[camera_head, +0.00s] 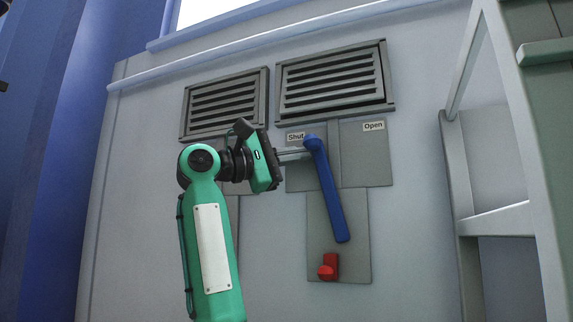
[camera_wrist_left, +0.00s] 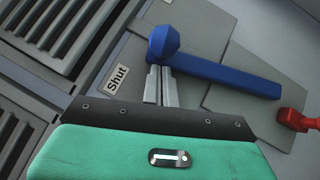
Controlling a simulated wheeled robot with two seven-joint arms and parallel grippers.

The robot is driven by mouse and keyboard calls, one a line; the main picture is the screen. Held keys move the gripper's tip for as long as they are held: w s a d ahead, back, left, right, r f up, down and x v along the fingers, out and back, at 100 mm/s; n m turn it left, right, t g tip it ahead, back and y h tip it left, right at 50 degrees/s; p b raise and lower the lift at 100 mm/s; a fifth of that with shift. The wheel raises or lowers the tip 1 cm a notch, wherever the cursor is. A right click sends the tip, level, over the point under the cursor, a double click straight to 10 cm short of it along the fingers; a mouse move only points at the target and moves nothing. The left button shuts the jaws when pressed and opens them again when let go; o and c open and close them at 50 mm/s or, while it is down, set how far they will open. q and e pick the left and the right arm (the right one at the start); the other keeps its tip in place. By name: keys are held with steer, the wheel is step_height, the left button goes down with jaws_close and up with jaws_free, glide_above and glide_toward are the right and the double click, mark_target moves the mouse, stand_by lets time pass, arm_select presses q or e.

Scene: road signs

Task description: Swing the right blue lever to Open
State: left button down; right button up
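The right blue lever (camera_head: 328,190) is on a grey plate under the right vent. Its knobbed top end is just right of the "Shut" label (camera_head: 296,136), and it slants down to the right. The "Open" label (camera_head: 373,126) is at the plate's upper right. My left gripper (camera_head: 301,153) reaches in from the left beside the knob. In the left wrist view, the lever (camera_wrist_left: 225,75) lies across the gripper's fingertips (camera_wrist_left: 159,72). The fingers are close together with nothing visible between them. The tips are at the lever's left side; contact is not certain. My right gripper is out of view.
A red piece (camera_head: 328,267) sits below the lever's lower end. Two slatted vents (camera_head: 335,78) are above the plates. A light metal frame (camera_head: 500,220) stands to the right. The plate between lever and "Open" label is clear. My left arm hides part of the wall.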

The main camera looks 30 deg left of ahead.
mark_target(315, 144)
arm_select(q)
steer(key=d, duration=0.1)
steer(key=d+r+m, duration=0.1)
steer(key=d+g, duration=0.1)
steer(key=shift+w+d+r+y, duration=0.15)
steer(key=shift+r+y, duration=0.15)
steer(key=shift+d+r+m+g, duration=0.1)
steer(key=shift+d+m+g, duration=0.25)
steer(key=shift+m, duration=0.25)
steer(key=d+b, duration=0.1)
steer(key=d, duration=0.3)
steer(key=shift+w, duration=0.15)
steer(key=shift+d, duration=0.45)
steer(key=shift+w, duration=0.1)
